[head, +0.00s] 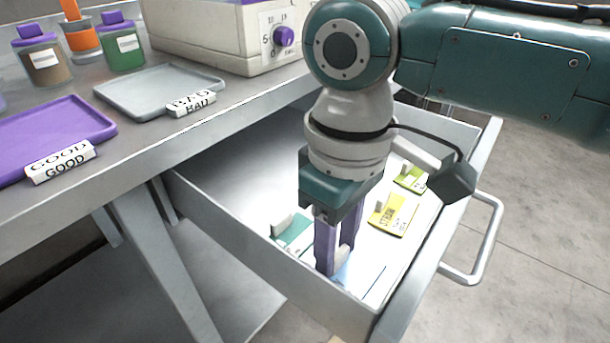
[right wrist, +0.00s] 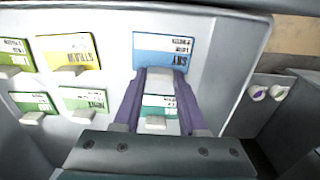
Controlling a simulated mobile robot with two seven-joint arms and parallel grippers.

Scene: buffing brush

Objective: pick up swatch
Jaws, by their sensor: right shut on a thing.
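Colour swatches with white tabs lie in the open drawer. The blue swatch (head: 366,277), lettered SKY in the right wrist view (right wrist: 165,47), lies near the drawer's front corner. My right gripper (head: 335,264) points down into the drawer, its purple fingers shut on the blue swatch's white tab; they also show in the right wrist view (right wrist: 161,76). The swatch looks flat on the drawer floor. A teal swatch (head: 294,233) lies beside the fingers and is partly covered by them in the right wrist view. My left gripper is not in view.
A yellow STRAW swatch (head: 393,214) and a lime swatch (head: 411,178) lie farther back; green swatches (right wrist: 35,103) show in the right wrist view. Drawer walls (head: 262,257) surround the gripper. A purple GOOD tray (head: 50,130) and grey BAD tray (head: 155,87) sit on the bench.

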